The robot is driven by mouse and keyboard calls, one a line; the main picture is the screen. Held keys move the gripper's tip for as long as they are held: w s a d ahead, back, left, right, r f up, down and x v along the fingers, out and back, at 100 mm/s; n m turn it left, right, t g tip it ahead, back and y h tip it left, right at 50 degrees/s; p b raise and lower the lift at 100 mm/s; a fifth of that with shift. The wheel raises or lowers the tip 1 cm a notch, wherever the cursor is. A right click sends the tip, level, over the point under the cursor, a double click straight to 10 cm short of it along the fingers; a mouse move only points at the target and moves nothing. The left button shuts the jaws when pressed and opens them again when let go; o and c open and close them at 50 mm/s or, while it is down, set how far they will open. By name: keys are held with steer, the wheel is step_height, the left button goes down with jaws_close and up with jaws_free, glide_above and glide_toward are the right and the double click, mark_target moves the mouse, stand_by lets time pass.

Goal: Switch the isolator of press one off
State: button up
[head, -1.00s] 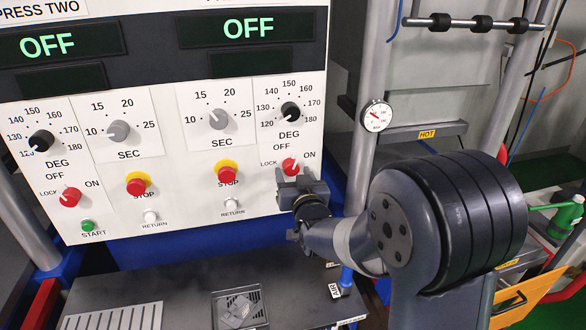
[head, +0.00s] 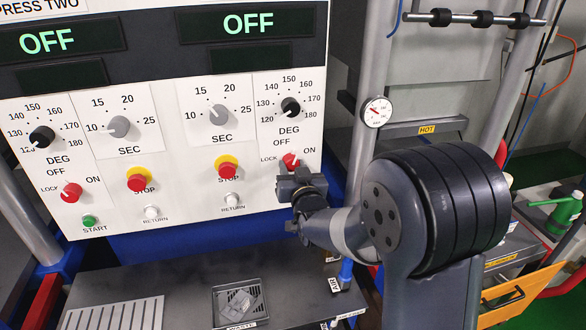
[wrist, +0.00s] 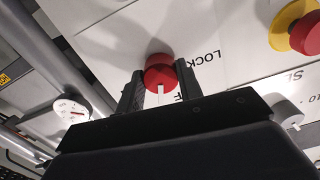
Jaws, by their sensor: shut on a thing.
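The right-hand press panel has a red isolator knob (head: 290,161) with LOCK to its left, OFF above and ON to its right. In the wrist view the red knob (wrist: 159,73) sits between the two black fingers of my gripper (wrist: 160,84), which is shut on it. Its white mark points down in that picture, close to a partly hidden letter F; the exact setting is hard to tell. In the head view my gripper (head: 292,174) reaches the knob from below and covers its lower part.
A red stop button with a yellow collar (head: 227,169) and a white return button (head: 232,200) are left of my gripper. The left panel has its own red isolator knob (head: 71,192). A dial gauge (head: 376,112) is on the right post. A dark shelf (head: 180,275) lies below.

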steer(key=shift+f+b, duration=0.15)
steer(key=shift+b, duration=0.5)
steer(key=shift+c, duration=0.2)
steer(key=shift+f+n+b, duration=0.15)
steer(key=shift+n+b, duration=0.65)
steer(key=shift+b, duration=0.3)
steer(key=n+b, duration=0.2)
steer(key=b, duration=0.1)
steer(key=shift+b, duration=0.3)
steer(key=n+b, duration=0.4)
steer(key=shift+r+n, duration=0.25)
steer(key=shift+n, duration=0.05)
steer(key=shift+r, duration=0.1)
steer(key=o, duration=1)
steer(key=b+v, duration=0.2)
steer(key=v, duration=0.8)
steer(key=shift+s+d, duration=0.15)
steer(key=shift+s, duration=0.2)
